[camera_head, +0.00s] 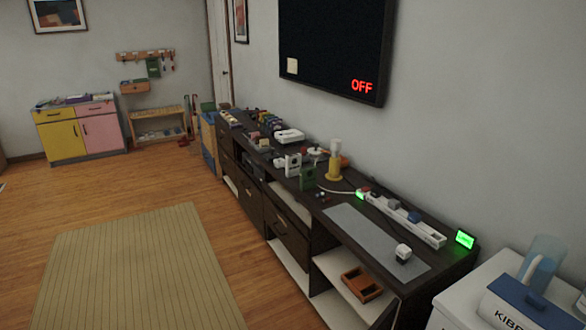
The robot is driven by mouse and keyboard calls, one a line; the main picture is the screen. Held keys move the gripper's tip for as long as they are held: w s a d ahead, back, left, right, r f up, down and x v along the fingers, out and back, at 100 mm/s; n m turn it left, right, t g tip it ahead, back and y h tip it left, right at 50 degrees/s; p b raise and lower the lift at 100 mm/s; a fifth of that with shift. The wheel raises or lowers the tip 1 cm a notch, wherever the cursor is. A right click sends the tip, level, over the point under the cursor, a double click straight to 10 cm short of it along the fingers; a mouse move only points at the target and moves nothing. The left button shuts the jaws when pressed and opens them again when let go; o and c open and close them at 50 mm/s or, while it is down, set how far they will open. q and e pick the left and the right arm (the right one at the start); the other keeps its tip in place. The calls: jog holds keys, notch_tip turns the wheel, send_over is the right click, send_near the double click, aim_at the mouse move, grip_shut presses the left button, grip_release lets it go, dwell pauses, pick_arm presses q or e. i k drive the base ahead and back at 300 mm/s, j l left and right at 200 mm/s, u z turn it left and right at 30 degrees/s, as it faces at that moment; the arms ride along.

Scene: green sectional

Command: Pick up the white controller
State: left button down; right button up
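I cannot pick out the white controller with certainty at this size. Several white things are on the long dark media cabinet (312,232) along the right wall. A flat white item (289,135) lies toward its far end. An upright white item (293,162) stands nearer, beside a dark green one. Neither of my grippers is in view.
A power strip (405,220) with plugs lies along the cabinet's back. A yellow lamp-like item (334,165) stands mid-cabinet. A white bin (500,315) with a pitcher (542,262) stands at near right. The rug (135,265) and wooden floor left of the cabinet are clear.

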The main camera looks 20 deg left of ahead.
aim_at(292, 162)
jog(key=k+j, duration=0.15)
jog(key=j, duration=0.15)
jog(key=k+j, duration=0.25)
jog(key=j, duration=0.3)
jog(key=i+j, duration=0.1)
jog(key=j, duration=0.65)
jog(key=j+z, duration=0.1)
jog(key=j, duration=0.6)
jog(key=i+j, duration=0.6)
jog(key=i+j+z, duration=0.1)
jog(key=i+j, duration=0.55)
jog(key=j, duration=0.2)
jog(key=i+l, duration=0.15)
jog(key=i, duration=0.7)
jog(key=i+l+z, duration=0.1)
jog(key=i, duration=0.7)
jog(key=i+l, duration=0.3)
jog(key=i, duration=0.2)
